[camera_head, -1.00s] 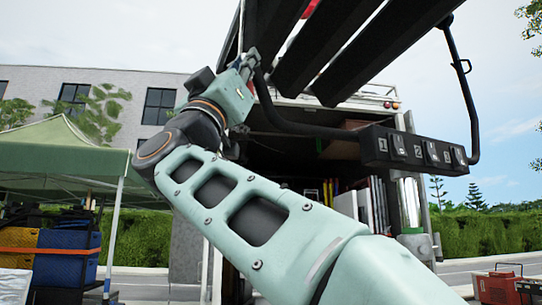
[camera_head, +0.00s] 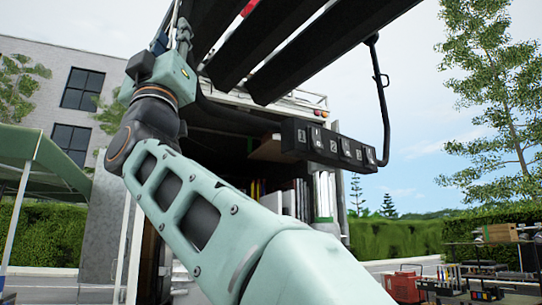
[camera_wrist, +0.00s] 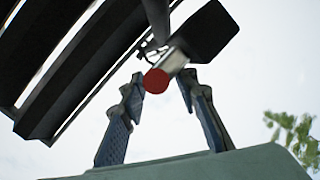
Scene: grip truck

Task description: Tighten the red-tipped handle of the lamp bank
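The lamp bank (camera_head: 290,60) is a set of long black slats overhead, on a black tube frame. In the wrist view its slats (camera_wrist: 95,65) fill the upper left. The red-tipped handle (camera_wrist: 157,81) shows there as a round red end on a short silver rod, beside a black block (camera_wrist: 207,32). My gripper (camera_wrist: 164,82) is open, with one finger on each side of the red tip, which looks nearer the left finger. Contact cannot be told. In the head view my gripper (camera_head: 183,35) is raised at the frame's left end, and the handle cannot be made out.
A black box with numbered switches (camera_head: 330,145) hangs from the frame, right of my arm. An open truck body (camera_head: 245,150) stands behind. A green canopy (camera_head: 45,160) is at left. A red toolbox (camera_head: 405,287) and a loaded table (camera_head: 490,255) are at lower right.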

